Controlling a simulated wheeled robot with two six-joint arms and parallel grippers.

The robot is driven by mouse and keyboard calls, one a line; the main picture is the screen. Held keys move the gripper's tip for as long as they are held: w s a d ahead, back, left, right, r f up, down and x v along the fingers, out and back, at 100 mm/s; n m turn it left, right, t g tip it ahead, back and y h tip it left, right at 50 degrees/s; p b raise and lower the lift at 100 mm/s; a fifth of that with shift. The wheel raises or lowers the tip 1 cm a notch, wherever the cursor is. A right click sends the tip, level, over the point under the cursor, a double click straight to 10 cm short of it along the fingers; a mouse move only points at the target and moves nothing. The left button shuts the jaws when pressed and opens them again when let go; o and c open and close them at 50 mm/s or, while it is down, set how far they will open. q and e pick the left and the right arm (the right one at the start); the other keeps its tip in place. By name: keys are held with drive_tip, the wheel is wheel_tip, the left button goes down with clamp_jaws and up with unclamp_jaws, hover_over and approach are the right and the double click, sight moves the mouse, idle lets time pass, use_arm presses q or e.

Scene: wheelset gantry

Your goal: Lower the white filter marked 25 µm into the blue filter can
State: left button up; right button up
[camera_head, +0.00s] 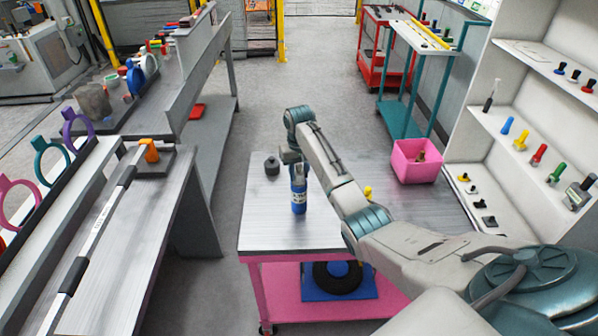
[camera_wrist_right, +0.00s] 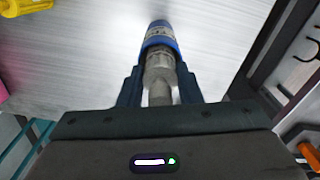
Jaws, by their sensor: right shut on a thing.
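The blue filter can (camera_head: 298,197) stands upright on the table, with a pale label on its side. It also shows in the right wrist view (camera_wrist_right: 159,36). My right gripper (camera_head: 293,160) is directly above the can, pointing down. In the right wrist view its dark fingers (camera_wrist_right: 160,80) are shut on a pale grey-white cylinder, the filter (camera_wrist_right: 160,66). The filter is in line with the can and its far end meets or enters the can's top; how deep I cannot tell. No 25 µm mark is readable. My left gripper is not in view.
The table (camera_head: 262,222) has a pink frame. A dark grey lidded piece (camera_head: 272,166) is left of the can, and a yellow object (camera_head: 368,191) is to its right, by my arm. A pink bin (camera_head: 405,172) stands at the back right. The table's front left is clear.

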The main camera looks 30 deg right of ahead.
drive_tip(key=shift+f, duration=0.9)
idle(0.3)
drive_tip(key=o, duration=1.1)
drive_tip(key=shift+c, duration=0.2)
drive_tip(key=shift+b, duration=0.3)
